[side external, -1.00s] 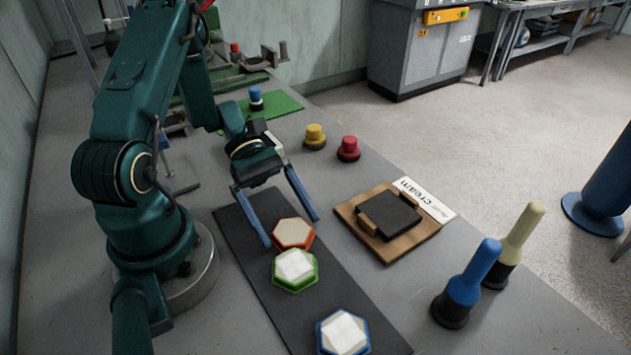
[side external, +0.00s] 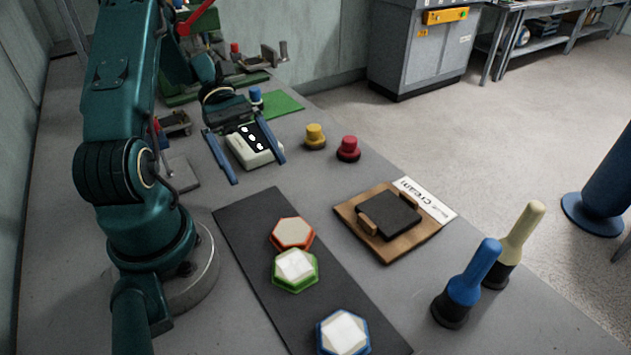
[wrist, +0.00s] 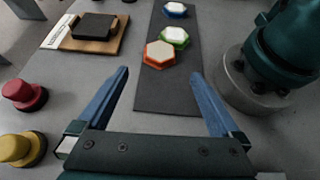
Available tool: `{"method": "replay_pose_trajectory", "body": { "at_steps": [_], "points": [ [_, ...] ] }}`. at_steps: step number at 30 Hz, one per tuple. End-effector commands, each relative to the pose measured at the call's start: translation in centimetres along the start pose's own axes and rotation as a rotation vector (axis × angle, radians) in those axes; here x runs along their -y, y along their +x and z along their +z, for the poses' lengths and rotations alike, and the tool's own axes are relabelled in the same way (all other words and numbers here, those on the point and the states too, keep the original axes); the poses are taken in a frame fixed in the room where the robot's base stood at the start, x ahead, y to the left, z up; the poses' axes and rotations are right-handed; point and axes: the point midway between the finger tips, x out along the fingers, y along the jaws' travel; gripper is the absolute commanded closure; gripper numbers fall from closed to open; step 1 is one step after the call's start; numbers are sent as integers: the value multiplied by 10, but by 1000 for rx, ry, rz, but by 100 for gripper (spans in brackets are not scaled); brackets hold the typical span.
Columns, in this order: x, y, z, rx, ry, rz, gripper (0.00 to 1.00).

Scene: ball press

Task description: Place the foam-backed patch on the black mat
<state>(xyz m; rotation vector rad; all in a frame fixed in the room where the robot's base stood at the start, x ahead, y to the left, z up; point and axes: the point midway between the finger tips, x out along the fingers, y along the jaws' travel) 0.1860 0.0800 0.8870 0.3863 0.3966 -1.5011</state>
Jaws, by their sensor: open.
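A long black mat (side external: 256,217) lies on the table and holds three hexagonal patches with pale tops. One has an orange-red rim (side external: 292,234), one a green rim (side external: 295,269), one a blue rim (side external: 343,333). The orange-red patch (wrist: 159,53) is nearest to my gripper in the wrist view, beyond the fingertips. I cannot tell which patch is foam-backed. My gripper (side external: 259,173) is open and empty, with blue fingers spread above the table, apart from the mat's far end.
Red (side external: 348,149) and yellow (side external: 315,136) knobs stand right of my gripper. Blue (side external: 469,281) and cream (side external: 516,246) handles stand near the table edge.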

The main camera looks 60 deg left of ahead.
Motion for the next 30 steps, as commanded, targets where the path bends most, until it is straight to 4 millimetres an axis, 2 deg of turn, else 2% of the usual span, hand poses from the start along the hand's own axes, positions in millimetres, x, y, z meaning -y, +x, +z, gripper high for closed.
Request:
{"method": "replay_pose_trajectory", "body": {
  "at_steps": [5, 11, 21, 30],
  "points": [
    [-1, -3, 6, -41, 32, -29, 0],
    [-2, 9, 36, -268, 238, -180, 0],
    [9, 34, 90, -716, 791, -429, 0],
    [24, 50, 127, -1035, 1347, -517, 0]
  ]
}}
